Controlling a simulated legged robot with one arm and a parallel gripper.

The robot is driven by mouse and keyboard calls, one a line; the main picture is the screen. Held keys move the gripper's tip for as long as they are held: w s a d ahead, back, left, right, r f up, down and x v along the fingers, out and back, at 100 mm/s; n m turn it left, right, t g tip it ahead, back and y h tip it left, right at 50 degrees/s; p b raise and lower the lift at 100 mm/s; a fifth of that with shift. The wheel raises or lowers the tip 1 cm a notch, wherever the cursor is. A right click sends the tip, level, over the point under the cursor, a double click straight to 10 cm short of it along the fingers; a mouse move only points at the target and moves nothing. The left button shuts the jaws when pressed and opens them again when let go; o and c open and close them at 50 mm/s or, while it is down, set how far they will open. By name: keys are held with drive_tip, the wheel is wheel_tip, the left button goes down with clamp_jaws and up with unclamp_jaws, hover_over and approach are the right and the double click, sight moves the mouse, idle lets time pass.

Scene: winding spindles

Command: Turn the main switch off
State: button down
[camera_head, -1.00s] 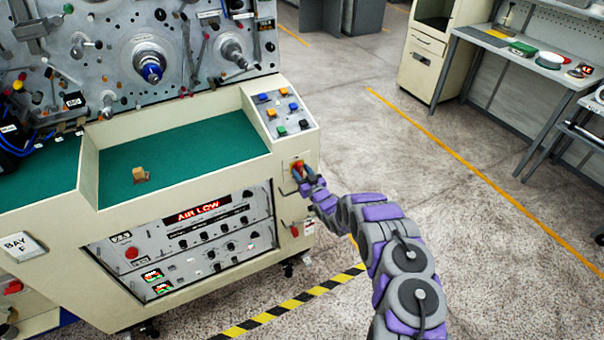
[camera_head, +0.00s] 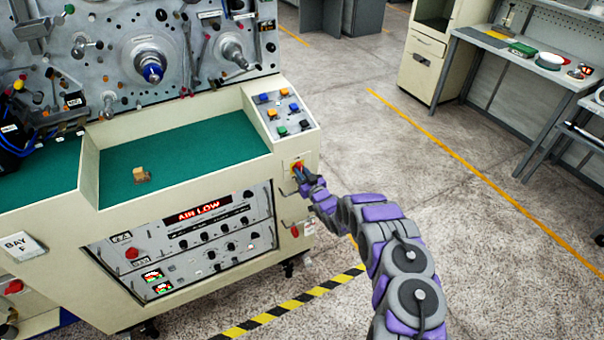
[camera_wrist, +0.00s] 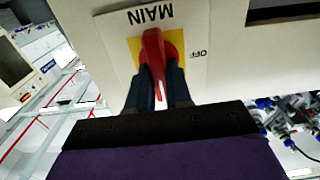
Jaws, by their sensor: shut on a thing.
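The main switch is a red handle (camera_wrist: 153,62) on a yellow plate, with "MAIN" and "OFF" printed beside it, upside down or sideways in the wrist view. It sits on the right end of the cream machine, where a bit of its yellow plate (camera_head: 294,165) shows in the head view. My gripper (camera_wrist: 160,85) is shut on the red handle, with one dark finger on each side of it. In the head view my gripper (camera_head: 301,174) covers most of the switch. The handle's far part stands close to upright in the wrist view, slightly tilted.
A sloped panel with coloured buttons (camera_head: 283,112) is above the switch. A red "AIR LOW" display (camera_head: 197,212) is lit on the machine front. A lever with a red part (camera_head: 295,231) is below my gripper. Open floor (camera_head: 430,200) lies to the right.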

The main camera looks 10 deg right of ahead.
drive_tip(key=shift+n, duration=0.3)
drive_tip(key=n+b, duration=0.1)
drive_tip(key=n, duration=0.2)
drive_tip(key=shift+a+n, duration=0.15)
drive_tip(key=shift+n, duration=0.15)
drive_tip(key=n+b, duration=0.1)
drive_tip(key=n, duration=0.3)
drive_tip(key=shift+s+a+f+n, duration=0.1)
drive_tip(key=shift+n, duration=0.2)
drive_tip(key=n, duration=0.5)
drive_tip(key=shift+a+f+b, duration=0.1)
drive_tip(key=shift+f+b, duration=0.05)
drive_tip(key=shift+b, duration=0.2)
drive_tip(key=shift+f+n, duration=0.15)
drive_tip(key=shift+n, duration=1.65)
drive_tip(key=shift+s+n, duration=0.1)
drive_tip(key=shift+n, duration=0.2)
drive_tip(key=c, duration=1)
unclamp_jaws()
drive_tip(key=shift+a, duration=0.1)
drive_tip(key=shift+c, duration=0.2)
